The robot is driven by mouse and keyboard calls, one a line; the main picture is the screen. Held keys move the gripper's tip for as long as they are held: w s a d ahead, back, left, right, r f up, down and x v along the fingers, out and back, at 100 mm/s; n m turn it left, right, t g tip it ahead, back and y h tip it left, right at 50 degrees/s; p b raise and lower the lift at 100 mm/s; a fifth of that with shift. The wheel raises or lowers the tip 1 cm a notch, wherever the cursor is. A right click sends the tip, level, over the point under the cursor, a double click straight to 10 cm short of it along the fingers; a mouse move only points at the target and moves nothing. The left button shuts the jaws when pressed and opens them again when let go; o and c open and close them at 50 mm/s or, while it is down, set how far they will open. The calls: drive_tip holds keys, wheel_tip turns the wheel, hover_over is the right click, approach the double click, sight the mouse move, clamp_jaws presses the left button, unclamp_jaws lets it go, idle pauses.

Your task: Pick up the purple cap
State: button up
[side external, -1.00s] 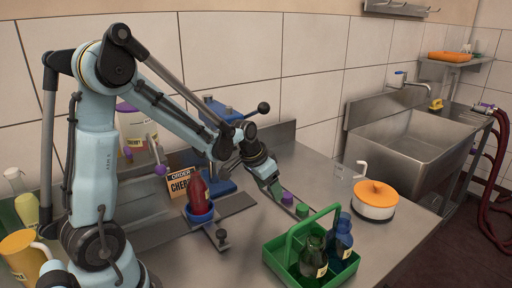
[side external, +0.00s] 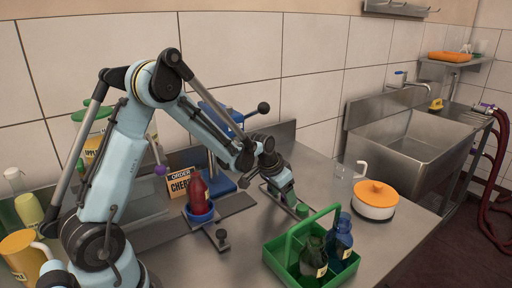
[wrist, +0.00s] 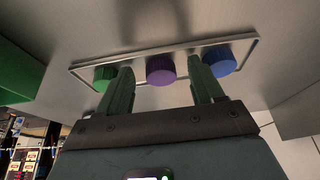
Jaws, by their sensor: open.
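The purple cap (wrist: 160,70) sits in the middle of a row of caps on a shallow metal tray (wrist: 142,56) in the wrist view. My gripper (wrist: 161,78) is open, with one finger on either side of the purple cap in that view. I cannot tell whether the fingers touch it. In the side external view my gripper (side external: 287,195) points down at the cap row and hides the purple cap. The green cap (wrist: 104,74) is left of the purple one, partly behind a finger, and the blue cap (wrist: 219,60) is right of it.
A green carrier (side external: 281,258) with dark bottles stands close to the right of the cap tray. A red bottle (side external: 198,187) stands in a blue holder (side external: 201,216) to the left. A white pot with an orange lid (side external: 375,192) is farther right. Bare counter lies between.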

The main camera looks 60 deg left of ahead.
drive_tip(key=shift+c, duration=0.3)
drive_tip(key=c, duration=0.8)
drive_tip(key=shift+c, duration=0.3)
